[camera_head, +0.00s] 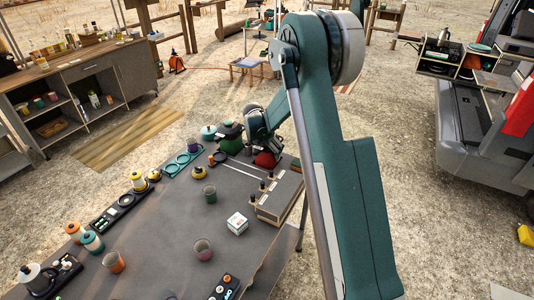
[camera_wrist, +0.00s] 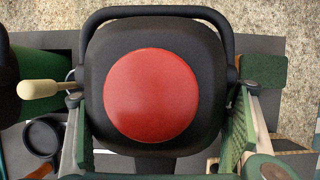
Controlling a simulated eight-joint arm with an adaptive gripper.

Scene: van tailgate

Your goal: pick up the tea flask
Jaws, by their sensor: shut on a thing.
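A black-lidded thing with a round red top and a black carrying handle (camera_wrist: 150,95) fills the middle of the wrist view; it looks like the tea flask. My gripper (camera_wrist: 162,140) has its green pads against the left and right sides of it. In the head view the red-bodied flask (camera_head: 265,160) shows at the far right edge of the grey table, below my gripper (camera_head: 262,143), partly hidden by my arm. I cannot tell whether its base touches the table.
A green container (camera_head: 231,144) stands close on the left; it also shows in the wrist view (camera_wrist: 22,75). A small black pan (camera_wrist: 43,138) lies nearby. A grey box (camera_head: 278,196) and a white cube (camera_head: 237,223) are nearer.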

